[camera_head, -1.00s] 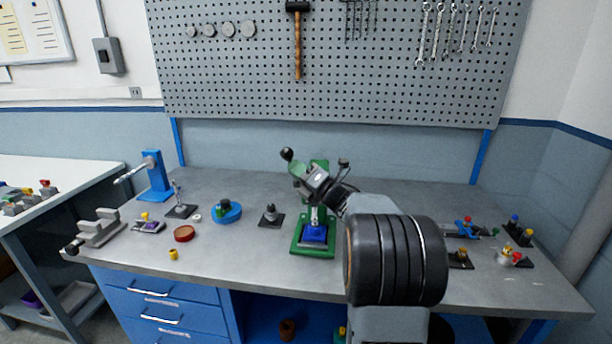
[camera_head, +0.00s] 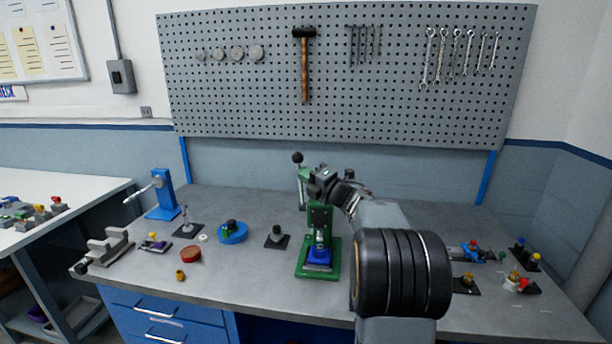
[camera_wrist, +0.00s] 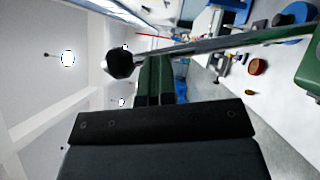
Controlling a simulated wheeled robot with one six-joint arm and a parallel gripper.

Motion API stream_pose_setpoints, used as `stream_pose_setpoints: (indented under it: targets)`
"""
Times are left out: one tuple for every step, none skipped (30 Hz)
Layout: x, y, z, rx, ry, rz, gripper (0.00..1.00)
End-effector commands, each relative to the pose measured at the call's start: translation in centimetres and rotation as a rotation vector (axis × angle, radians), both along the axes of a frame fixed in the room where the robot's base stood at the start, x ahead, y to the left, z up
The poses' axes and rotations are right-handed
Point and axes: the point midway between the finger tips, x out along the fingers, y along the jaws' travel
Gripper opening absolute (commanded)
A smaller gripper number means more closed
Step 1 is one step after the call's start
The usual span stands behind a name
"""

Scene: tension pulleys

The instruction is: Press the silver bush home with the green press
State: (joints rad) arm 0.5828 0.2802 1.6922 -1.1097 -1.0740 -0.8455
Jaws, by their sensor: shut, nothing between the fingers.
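The green press (camera_head: 317,268) stands on the bench near the middle, with a blue block (camera_head: 320,254) on its base. Its lever (camera_head: 303,190) stands up on its left side and ends in a black knob (camera_head: 297,157). My gripper (camera_head: 313,180) is shut with nothing held, high by the press head and close to the lever. In the wrist view the lever bar and black knob (camera_wrist: 119,64) lie just beyond the shut fingers (camera_wrist: 154,82); I cannot tell if they touch. A small silver part (camera_head: 319,238) shows above the blue block; I cannot tell bush from ram.
Left of the press stand a dark fixture (camera_head: 277,237), a blue round holder (camera_head: 232,233), a red dish (camera_head: 190,255) and a blue stand (camera_head: 162,196). Small parts (camera_head: 470,252) lie at the right. Bare bench lies in front of the press.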

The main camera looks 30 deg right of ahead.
Motion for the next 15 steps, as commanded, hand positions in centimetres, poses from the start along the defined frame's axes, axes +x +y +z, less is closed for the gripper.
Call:
stream_pose_setpoints:
  targets:
    - [0.0,0.4,0.0,-0.003,-0.003,0.008,0.0]
    - [-0.1,0.4,-0.1,-0.004,-0.003,0.008,0.0]
    - [-0.3,0.5,-0.3,-0.003,-0.004,0.008,0.0]
    - [-0.4,0.6,-0.4,-0.003,-0.004,0.008,0.0]
    - [-0.6,0.6,-0.6,-0.003,-0.004,0.007,0.0]
    - [-0.9,0.8,-0.9,-0.003,-0.004,0.006,0.0]
    - [-1.1,0.9,-1.1,-0.004,-0.005,0.005,0.0]
    - [-1.4,1.0,-1.3,-0.003,-0.005,0.004,0.0]
    - [-1.8,1.1,-1.6,-0.003,-0.005,0.003,0.0]
    - [-2.2,1.2,-1.8,-0.002,-0.005,0.001,0.0]
    - [-2.5,1.3,-2.1,-0.001,-0.004,-0.001,0.0]
    - [-3.3,0.8,-1.9,-0.001,-0.004,-0.007,0.0]
    - [-4.0,0.4,-2.0,0.0,-0.003,-0.011,0.0]
    - [-4.7,0.2,-2.1,0.0,-0.003,-0.012,0.0]
    - [-5.4,0.0,-2.3,0.001,-0.002,-0.009,0.0]
